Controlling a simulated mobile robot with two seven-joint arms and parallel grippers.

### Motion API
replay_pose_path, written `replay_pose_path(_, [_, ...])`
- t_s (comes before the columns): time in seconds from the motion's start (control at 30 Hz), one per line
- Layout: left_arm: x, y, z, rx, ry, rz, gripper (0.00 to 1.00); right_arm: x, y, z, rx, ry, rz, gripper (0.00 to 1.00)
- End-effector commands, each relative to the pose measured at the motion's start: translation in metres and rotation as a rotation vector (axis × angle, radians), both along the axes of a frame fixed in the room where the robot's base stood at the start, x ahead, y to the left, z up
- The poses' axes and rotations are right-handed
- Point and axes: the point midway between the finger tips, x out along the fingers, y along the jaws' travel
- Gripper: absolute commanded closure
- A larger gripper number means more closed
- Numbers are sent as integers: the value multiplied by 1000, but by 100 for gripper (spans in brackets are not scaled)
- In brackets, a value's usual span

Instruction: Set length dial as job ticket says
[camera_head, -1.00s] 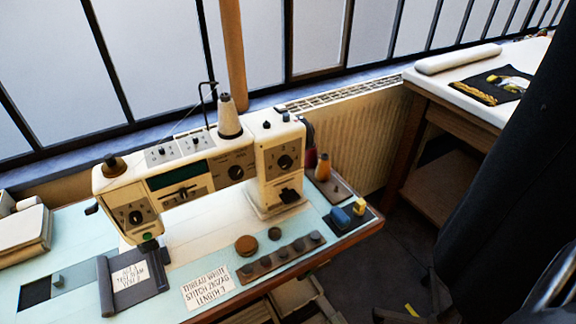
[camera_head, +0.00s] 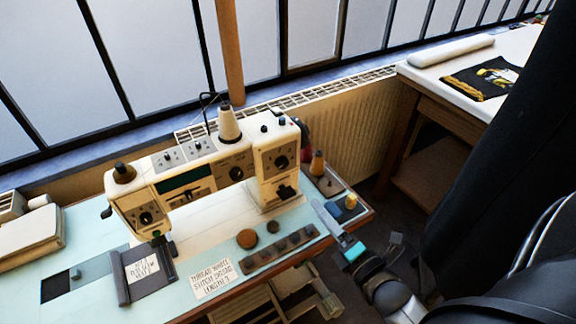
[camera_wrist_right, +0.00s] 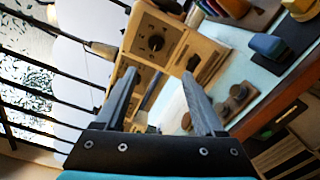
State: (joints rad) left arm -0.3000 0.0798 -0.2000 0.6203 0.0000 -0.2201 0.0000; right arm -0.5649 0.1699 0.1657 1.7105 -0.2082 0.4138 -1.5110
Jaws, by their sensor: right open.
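A cream sewing machine (camera_head: 208,185) stands on the pale blue table. Round dark dials show on its left head (camera_head: 146,218), its middle (camera_head: 237,173) and its right column (camera_head: 281,162). I cannot tell from labels which is the length dial. The job ticket (camera_head: 211,279) lies flat at the table's front and appears to read thread white, stitch zigzag, length 3. My right gripper (camera_head: 325,213) is open and empty, at the table's right front, apart from the machine. In the right wrist view its fingers (camera_wrist_right: 158,76) point toward a column dial (camera_wrist_right: 156,43). My left gripper is out of view.
A strip with several dark round pieces (camera_head: 280,250) and a brown disc (camera_head: 246,238) lie before the machine. A blue block (camera_head: 338,214) and a yellow piece (camera_head: 351,201) are beside my right gripper. A thread cone (camera_head: 229,125) stands behind the machine.

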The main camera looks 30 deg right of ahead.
Motion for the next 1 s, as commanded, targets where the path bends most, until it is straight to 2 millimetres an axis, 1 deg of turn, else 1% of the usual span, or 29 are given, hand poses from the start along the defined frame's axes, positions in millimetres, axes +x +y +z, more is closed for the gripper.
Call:
replay_pose_path(0.03, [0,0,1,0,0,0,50,1,0,7,-22,-15,4,29])
replay_pose_path(0.07, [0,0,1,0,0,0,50,2,0,9,-29,-20,6,29])
replay_pose_path(0.17, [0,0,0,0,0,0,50,8,0,10,-36,-26,7,29])
replay_pose_path(0.27, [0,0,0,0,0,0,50,21,0,10,-35,-25,5,29])
replay_pose_path(0.8, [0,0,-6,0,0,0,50,111,3,8,-31,-22,4,29])
replay_pose_path(1.0, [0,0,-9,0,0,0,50,137,4,8,-31,-21,5,29])
